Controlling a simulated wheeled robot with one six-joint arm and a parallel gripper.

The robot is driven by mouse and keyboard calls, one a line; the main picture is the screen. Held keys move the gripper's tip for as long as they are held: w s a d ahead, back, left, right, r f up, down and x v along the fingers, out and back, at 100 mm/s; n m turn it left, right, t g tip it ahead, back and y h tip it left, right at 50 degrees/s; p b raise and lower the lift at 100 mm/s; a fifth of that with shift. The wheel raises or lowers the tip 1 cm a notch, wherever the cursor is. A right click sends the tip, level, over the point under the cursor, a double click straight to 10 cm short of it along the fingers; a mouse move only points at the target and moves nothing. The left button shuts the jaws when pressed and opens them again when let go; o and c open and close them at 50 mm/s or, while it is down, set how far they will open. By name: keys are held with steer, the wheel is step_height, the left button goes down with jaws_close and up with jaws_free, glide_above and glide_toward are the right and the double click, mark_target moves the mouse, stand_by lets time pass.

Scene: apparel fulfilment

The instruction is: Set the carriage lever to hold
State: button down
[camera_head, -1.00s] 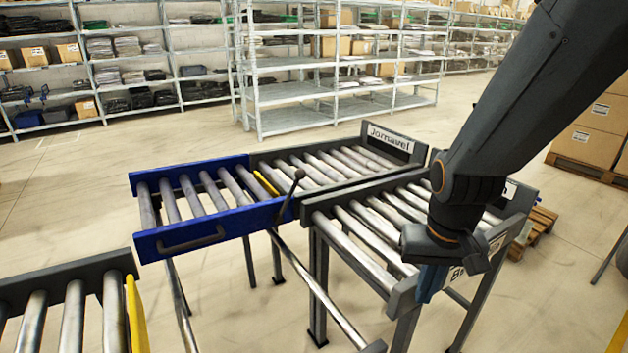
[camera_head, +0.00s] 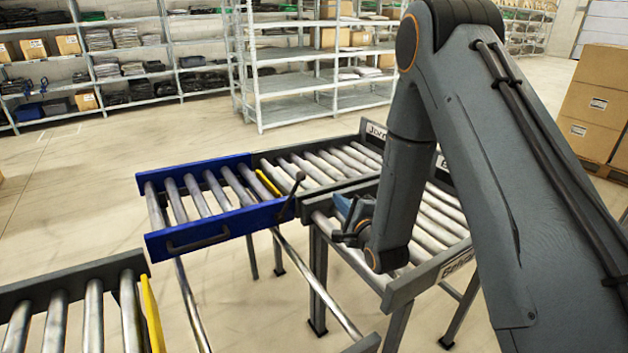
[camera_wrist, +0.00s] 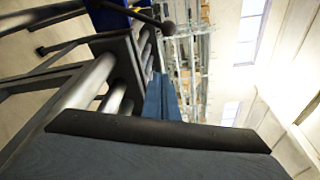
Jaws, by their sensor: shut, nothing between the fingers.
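The carriage is a blue-sided roller section (camera_head: 215,232) at the middle left of the head view. Its dark lever (camera_head: 291,196) stands at the carriage's right end, tilted up, with a round knob on top. The lever also shows at the top of the wrist view, with its knob (camera_wrist: 168,28) in clear sight. My gripper (camera_head: 345,208) is shut and empty over the near conveyor, to the right of the lever and apart from it. Its blue fingers show in the wrist view (camera_wrist: 160,98). No hold marking is readable.
A grey roller conveyor (camera_head: 402,290) lies under my arm, and another with a partly hidden sign (camera_head: 375,131) adjoins the carriage. A conveyor with a yellow end bar (camera_head: 152,318) stands at the front left. Shelves and stacked cartons (camera_head: 597,105) stand behind.

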steer(key=shift+a+r, duration=0.1)
steer(key=shift+a, duration=0.05)
steer(key=w+a+p, duration=0.4)
steer(key=w+a, duration=0.3)
steer(key=w, duration=0.2)
steer(key=shift+a+r+p, duration=0.2)
steer(key=shift+r+p, duration=0.05)
steer(key=shift+p, duration=0.05)
stand_by(0.3)
